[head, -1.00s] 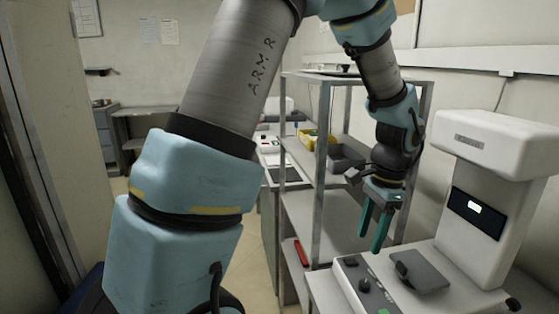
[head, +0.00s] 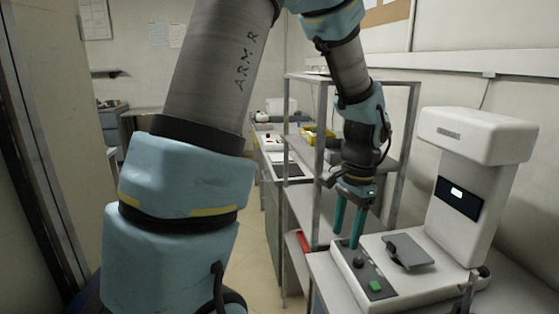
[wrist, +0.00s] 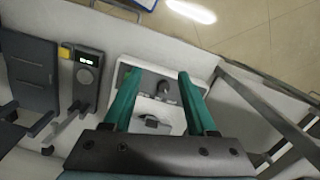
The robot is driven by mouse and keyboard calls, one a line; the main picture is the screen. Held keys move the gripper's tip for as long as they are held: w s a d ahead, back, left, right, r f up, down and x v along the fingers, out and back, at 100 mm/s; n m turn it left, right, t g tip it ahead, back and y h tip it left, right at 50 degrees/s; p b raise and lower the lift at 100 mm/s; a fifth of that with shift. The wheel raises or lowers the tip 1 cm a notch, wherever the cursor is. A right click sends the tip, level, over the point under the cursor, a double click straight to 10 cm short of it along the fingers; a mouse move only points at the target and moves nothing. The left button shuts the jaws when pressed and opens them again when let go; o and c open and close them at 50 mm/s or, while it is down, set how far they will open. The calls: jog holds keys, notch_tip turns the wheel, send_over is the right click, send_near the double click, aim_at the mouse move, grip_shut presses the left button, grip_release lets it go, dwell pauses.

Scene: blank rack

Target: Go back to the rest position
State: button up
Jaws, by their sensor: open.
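My gripper (head: 348,220) has two teal fingers that point down, apart and empty. In the head view it hangs in front of the rack, above the left end of the white machine's base. The wrist view also shows my gripper (wrist: 162,100) open, with the machine's control panel and knob between and beyond the fingers. My arm crosses the head view from the left foreground up over the top and down to the gripper.
The white machine (head: 470,190) stands at right, with a knob, a green button and a grey plate (head: 408,250) on its base. A metal rack (head: 318,170) stands behind the gripper. A red object (head: 304,242) lies on its lower shelf. Open floor (head: 255,240) shows left of the rack.

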jog(key=s+a+r+n+t+h, duration=0.1)
jog(key=a+n, duration=1)
jog(key=a, duration=1)
jog(key=shift+s+n+t, duration=0.15)
jog(key=shift+n+t, duration=0.25)
